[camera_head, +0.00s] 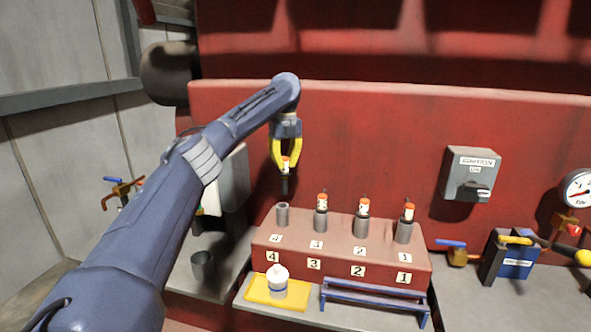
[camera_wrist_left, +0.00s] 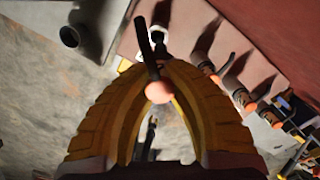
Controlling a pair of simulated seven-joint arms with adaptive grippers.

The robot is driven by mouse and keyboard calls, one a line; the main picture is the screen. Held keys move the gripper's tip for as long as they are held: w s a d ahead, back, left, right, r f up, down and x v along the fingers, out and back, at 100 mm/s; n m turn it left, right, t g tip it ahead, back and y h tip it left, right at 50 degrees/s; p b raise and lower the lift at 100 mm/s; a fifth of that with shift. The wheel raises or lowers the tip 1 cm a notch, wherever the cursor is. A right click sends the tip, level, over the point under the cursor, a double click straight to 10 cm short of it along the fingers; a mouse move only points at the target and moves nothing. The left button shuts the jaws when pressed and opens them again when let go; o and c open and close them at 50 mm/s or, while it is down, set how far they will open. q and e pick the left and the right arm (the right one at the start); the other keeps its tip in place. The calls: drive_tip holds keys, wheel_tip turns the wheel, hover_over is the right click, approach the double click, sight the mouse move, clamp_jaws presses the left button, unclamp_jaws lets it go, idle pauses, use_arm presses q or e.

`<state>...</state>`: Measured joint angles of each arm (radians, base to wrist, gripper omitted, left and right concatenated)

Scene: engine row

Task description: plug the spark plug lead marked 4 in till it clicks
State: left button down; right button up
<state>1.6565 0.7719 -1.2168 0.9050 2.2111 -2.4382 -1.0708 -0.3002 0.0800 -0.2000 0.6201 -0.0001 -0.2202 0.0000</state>
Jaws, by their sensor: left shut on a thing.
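My left gripper (camera_head: 286,163) has its yellow fingers shut on a spark plug lead (camera_head: 285,184) with an orange-and-white top and a dark lower end. The lead hangs about upright, its lower end just above the empty grey socket (camera_head: 282,215) over the label 4 (camera_head: 273,256); a small gap shows between them. In the left wrist view the lead's orange part (camera_wrist_left: 158,92) shows between the fingers. Three other orange-topped leads stand in the sockets over 3 (camera_head: 321,215), 2 (camera_head: 362,219) and 1 (camera_head: 405,224). My right gripper is not in view.
The sockets stand on a red block (camera_head: 335,246). A dark cup (camera_head: 203,265) stands left. An ignition box (camera_head: 470,174) is on the red wall.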

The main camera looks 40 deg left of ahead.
use_arm(q)
drive_tip(key=m, duration=0.1)
drive_tip(key=a+r+m, duration=0.1)
drive_tip(key=m, duration=0.1)
drive_tip(key=shift+w+a+r, duration=0.1)
drive_tip(key=shift+w+a, duration=0.05)
drive_tip(key=shift+a, duration=0.15)
idle(0.4)
wheel_tip(320, 180, down, 12)
drive_tip(key=shift+h, duration=0.3)
idle(1.8)
drive_tip(key=shift+f, duration=0.95)
idle(0.8)
drive_tip(key=c, duration=1.3)
unclamp_jaws()
drive_tip(key=shift+c, duration=0.2)
drive_tip(key=shift+r, duration=0.1)
